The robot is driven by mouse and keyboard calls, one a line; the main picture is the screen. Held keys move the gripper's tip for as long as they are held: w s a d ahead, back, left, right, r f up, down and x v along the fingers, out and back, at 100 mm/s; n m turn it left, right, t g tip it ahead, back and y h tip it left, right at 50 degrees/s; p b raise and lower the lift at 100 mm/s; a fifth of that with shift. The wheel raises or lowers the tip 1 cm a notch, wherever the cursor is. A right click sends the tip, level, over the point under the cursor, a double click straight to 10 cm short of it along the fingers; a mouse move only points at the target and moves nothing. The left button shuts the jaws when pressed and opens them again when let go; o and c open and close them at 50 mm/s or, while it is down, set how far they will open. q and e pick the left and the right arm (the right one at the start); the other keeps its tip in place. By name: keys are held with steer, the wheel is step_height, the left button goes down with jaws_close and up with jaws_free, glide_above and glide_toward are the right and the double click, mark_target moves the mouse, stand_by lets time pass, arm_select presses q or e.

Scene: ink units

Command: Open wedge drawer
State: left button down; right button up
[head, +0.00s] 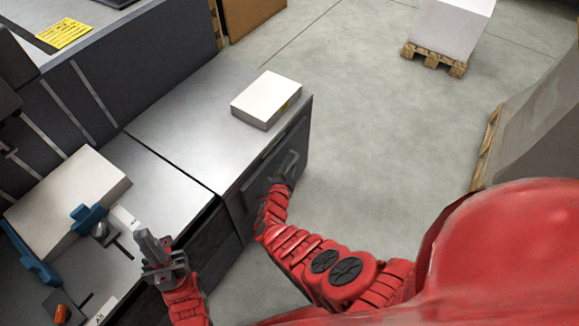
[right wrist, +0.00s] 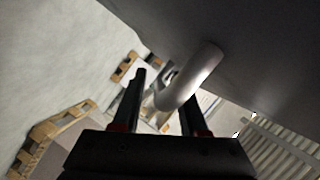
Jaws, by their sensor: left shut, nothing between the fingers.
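The wedge drawer front (head: 240,210) is a dark grey panel on the side of the grey metal cabinet; it looks flush with it. Its handle (right wrist: 195,78) is a rounded grey metal bar in the right wrist view. My right gripper (head: 289,165) is at the cabinet's front by the far corner. In the right wrist view my right gripper (right wrist: 165,95) has its fingers apart, with the handle between them and a gap visible on the left side. My left gripper (head: 150,243) is shut and empty above the nearer counter edge.
A white paper stack (head: 266,99) lies on the cabinet top. A larger pale block (head: 67,200) and blue clamps (head: 88,218) are on the left counter. Pallets (head: 434,59) stand on the floor behind. The floor (head: 370,130) before the cabinet is clear.

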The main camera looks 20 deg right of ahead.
jaws_close()
stand_by(1.2)
